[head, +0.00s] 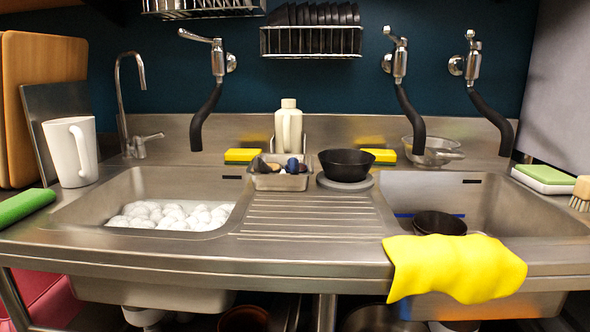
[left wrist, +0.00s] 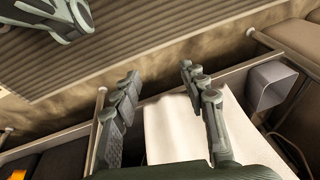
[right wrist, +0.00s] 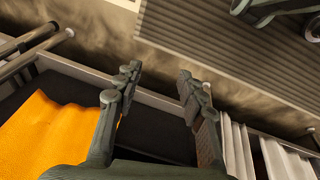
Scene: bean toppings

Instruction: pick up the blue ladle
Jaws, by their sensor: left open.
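A thin blue strip (head: 404,215) shows in the right sink in the head view, beside a dark bowl (head: 440,223). It may be the handle of the blue ladle; most of it is hidden by the sink's front edge and the bowl. A small dark-blue item (head: 293,165) also sits in the metal caddy (head: 280,182) behind the drainboard; I cannot tell what it is. Neither gripper shows in the head view. My left gripper (left wrist: 161,70) is open and empty in the left wrist view. My right gripper (right wrist: 159,72) is open and empty in the right wrist view.
A yellow cloth (head: 455,268) hangs over the right sink's front edge. White rounded items (head: 165,215) fill the left sink's bottom. A black bowl (head: 346,163) stands behind the drainboard (head: 310,215), which is clear. A white mug (head: 72,152) stands at left.

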